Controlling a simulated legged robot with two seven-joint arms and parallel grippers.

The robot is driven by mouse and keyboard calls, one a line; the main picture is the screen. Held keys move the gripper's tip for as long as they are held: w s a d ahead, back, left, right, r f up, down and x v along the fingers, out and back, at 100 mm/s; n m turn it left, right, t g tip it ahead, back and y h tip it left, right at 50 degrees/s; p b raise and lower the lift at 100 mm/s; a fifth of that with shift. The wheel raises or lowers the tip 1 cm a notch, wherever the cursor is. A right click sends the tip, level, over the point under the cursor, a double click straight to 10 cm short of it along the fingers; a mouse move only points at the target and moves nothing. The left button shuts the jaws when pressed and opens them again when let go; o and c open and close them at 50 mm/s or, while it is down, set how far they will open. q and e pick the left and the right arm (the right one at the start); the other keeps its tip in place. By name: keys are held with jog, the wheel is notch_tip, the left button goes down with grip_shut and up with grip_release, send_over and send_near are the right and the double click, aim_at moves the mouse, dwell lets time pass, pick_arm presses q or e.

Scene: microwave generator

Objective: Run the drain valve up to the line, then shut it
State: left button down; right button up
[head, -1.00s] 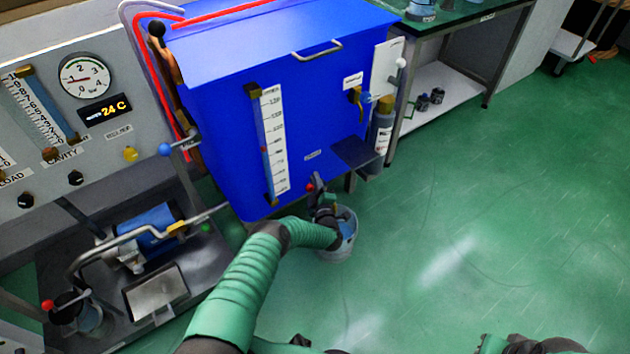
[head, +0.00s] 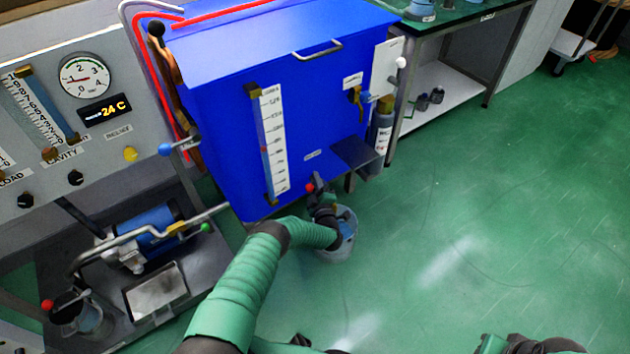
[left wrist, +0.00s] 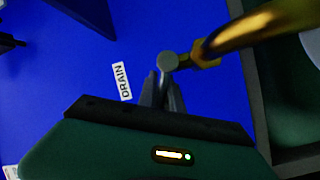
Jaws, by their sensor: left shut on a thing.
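The blue tank (head: 225,110) has a white-scaled sight gauge (head: 275,135) with a small red mark beside it. My left gripper (head: 320,198) is low at the tank's front, above a bucket (head: 337,250) on the floor. Blue shows inside the bucket, but its level is unclear. In the left wrist view, my left gripper (left wrist: 162,92) is shut on the drain valve's handle, whose round grey end (left wrist: 168,61) shows at the fingertips. A brass pipe (left wrist: 240,32) runs to the upper right, and a DRAIN label (left wrist: 122,81) is to the left. My right gripper is not clearly seen.
A panel (head: 100,120) with gauge and knobs stands left. A pump (head: 150,230) with bent piping sits on a low tray below it. A dark ledge (head: 357,152) juts from the tank above the bucket. A bench (head: 465,20) is behind; floor to the right is clear.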

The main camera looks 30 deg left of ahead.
pick_arm(q)
jog(key=shift+s+a, duration=0.1)
jog(key=shift+a, duration=0.15)
jog(key=n+b, duration=0.1)
jog(key=b, duration=0.1)
jog(key=f+n+y+b, duration=0.1)
jog(key=n+b, duration=0.1)
jog(key=f+n+b, duration=0.1)
jog(key=b, duration=0.1)
jog(key=shift+s+a+t+y, duration=0.1)
jog(key=shift+s+t+y, duration=0.2)
jog(key=shift+t, duration=0.1)
jog(key=shift+r+n, duration=0.1)
jog(key=shift+n, duration=0.6)
jog(key=shift+r+y, duration=0.2)
jog(key=shift+y, duration=0.1)
jog(key=c, duration=1.5)
grip_release()
jog(key=shift+f, duration=0.1)
